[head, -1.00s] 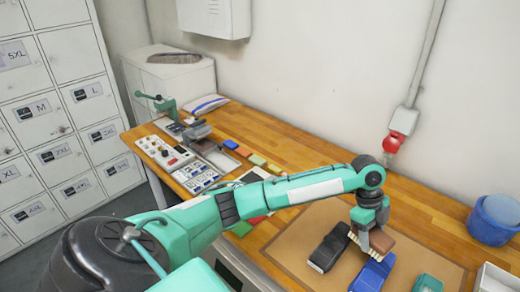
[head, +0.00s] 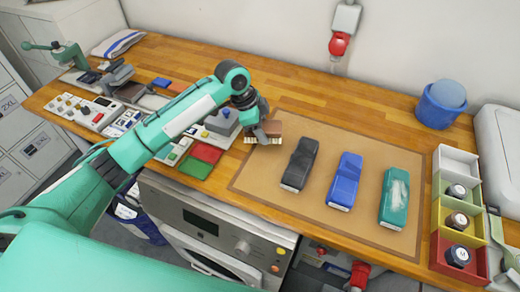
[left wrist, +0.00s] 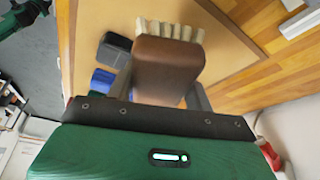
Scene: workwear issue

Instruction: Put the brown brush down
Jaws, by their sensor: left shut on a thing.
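The brown brush (head: 279,128) has a brown back and pale bristles. My left gripper (head: 262,130) is shut on it, over the left end of the tan mat (head: 330,225). In the left wrist view the brush (left wrist: 168,65) fills the middle, its pale bristles at the far side. I cannot tell whether the bristles touch the mat. My right gripper is in neither current view.
A multicoloured divided tray (head: 440,215) with dark-topped jars stands at the right. A blue bucket (head: 440,107) stands behind.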

